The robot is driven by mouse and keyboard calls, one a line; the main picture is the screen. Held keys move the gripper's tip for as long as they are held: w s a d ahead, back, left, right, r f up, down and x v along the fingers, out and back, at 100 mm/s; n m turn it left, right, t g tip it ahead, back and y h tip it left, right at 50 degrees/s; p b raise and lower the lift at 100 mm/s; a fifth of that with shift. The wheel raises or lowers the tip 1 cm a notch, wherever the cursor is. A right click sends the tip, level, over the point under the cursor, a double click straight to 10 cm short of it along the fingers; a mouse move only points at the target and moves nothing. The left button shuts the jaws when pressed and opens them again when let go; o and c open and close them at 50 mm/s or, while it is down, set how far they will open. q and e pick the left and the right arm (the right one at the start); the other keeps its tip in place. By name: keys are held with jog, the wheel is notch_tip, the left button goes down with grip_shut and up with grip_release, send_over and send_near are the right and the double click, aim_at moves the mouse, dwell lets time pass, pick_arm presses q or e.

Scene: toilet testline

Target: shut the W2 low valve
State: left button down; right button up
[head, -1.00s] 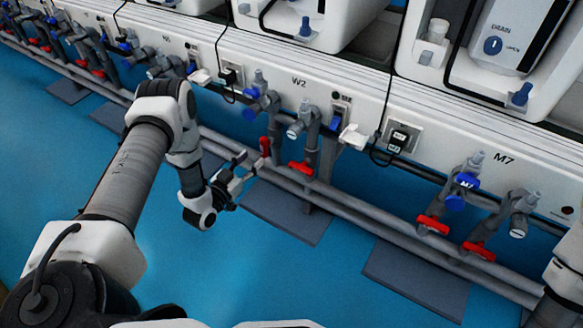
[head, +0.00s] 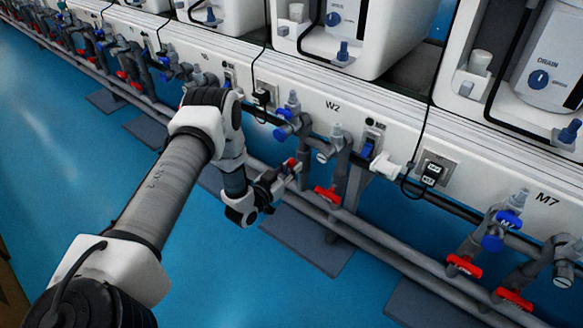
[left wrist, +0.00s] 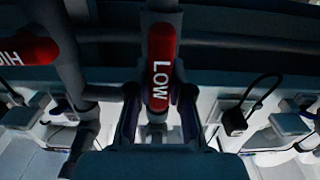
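The W2 low valve has a red handle (left wrist: 161,62) marked LOW, seen upright in the left wrist view. In the head view its red handle (head: 291,164) shows partly, just beyond my left gripper. My left gripper (head: 277,183) reaches the valve from the front left. In the left wrist view its two fingers (left wrist: 159,112) stand apart, one on each side of the handle's lower end, with narrow gaps beside it. Contact cannot be told. The W2 high valve's red handle (head: 327,195) is to the right in the head view; it also shows in the left wrist view (left wrist: 25,48). My right gripper is out of view.
Grey pipes (head: 400,246) run low along the white W2 panel (head: 318,103). A socket with a black plug (head: 432,170) is right of the valves. M7's red handles (head: 465,265) are farther right. The blue floor in front is open, with dark mats (head: 309,243).

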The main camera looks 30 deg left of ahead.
pick_arm(q)
jog(key=shift+d+r+m+p, duration=0.1)
jog(key=shift+r+m+p, duration=0.05)
jog(key=shift+m+p, duration=0.9)
jog(key=shift+d+m+p, duration=0.1)
jog(key=shift+m+p, duration=1.05)
jog(key=shift+p, duration=0.05)
jog(key=m+p, duration=0.1)
jog(key=m, duration=0.1)
jog(key=m+p, duration=0.3)
jog(key=m, duration=0.1)
jog(key=shift+d+f+p, duration=0.2)
jog(key=shift+d+p, duration=0.05)
jog(key=shift+p, duration=0.15)
jog(key=m+p, duration=0.2)
jog(key=m, duration=0.2)
jog(key=shift+f, duration=0.2)
jog(key=shift+d+f+m+p, duration=0.15)
jog(key=shift+m+p, duration=0.3)
jog(key=shift+m, duration=0.45)
jog(key=shift+a+f+m+p, duration=0.15)
jog(key=shift+m+p, duration=0.25)
jog(key=shift+m, duration=0.5)
jog(key=shift+d, duration=0.1)
